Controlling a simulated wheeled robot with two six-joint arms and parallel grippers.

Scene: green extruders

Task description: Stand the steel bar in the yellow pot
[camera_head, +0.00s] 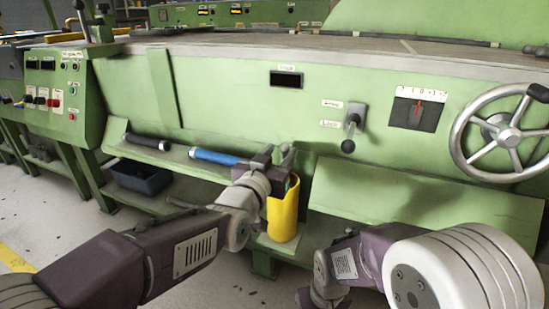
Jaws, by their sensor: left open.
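The yellow pot (284,212) stands upright on the low shelf of the green machine, its rim partly hidden by my left gripper. My left gripper (275,156) is open, with its fingers pointing away just above and behind the pot's rim. A bar with a blue grip (214,156) lies on the ledge to the left, its dark right end running close to the gripper. A black bar (147,142) lies further left on the same ledge. I cannot tell which of these is the steel bar.
A dark blue bin (141,177) sits under the ledge at the left. A lever with a black knob (351,130) and a handwheel (503,132) stick out from the machine front on the right. The sloping green panel (420,205) right of the pot is bare.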

